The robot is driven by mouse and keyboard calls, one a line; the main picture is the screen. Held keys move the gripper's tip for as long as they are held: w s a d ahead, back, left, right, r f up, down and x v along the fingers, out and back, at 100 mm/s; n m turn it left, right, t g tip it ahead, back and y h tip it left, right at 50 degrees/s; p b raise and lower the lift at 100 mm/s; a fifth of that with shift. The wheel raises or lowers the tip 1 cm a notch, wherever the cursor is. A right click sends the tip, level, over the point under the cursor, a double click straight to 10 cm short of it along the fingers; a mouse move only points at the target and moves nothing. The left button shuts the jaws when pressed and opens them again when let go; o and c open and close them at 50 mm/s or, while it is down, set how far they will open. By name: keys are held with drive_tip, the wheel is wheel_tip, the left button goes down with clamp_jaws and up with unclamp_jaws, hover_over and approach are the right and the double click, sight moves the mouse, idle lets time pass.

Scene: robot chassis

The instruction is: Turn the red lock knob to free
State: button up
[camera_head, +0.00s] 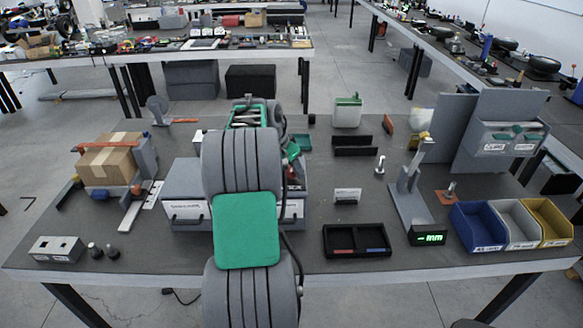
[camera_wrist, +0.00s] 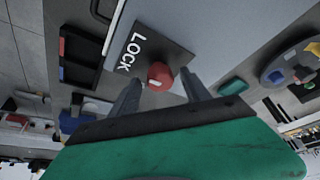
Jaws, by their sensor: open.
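The red lock knob (camera_wrist: 160,76) shows in the wrist view on a dark plate (camera_wrist: 146,50) marked "LOCK" in white. A pale mark is on the knob's front. My gripper (camera_wrist: 158,88) is open, with one finger on each side of the knob and the knob between or just beyond the fingertips. I cannot tell whether the fingers touch it. In the head view the grey cabinet (camera_head: 186,209) stands on the table. My arm hides its middle, and the knob is mostly hidden there.
A black two-part tray (camera_head: 357,241) lies right of my arm, near blue (camera_head: 477,228), grey and yellow bins. A digital gauge stand (camera_head: 409,195) stands between them. A cardboard box (camera_head: 110,162) sits in a fixture at left.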

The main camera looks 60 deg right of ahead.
drive_tip(key=shift+d+f, duration=0.15)
drive_tip(key=shift+f, duration=0.3)
clamp_jaws()
idle(0.3)
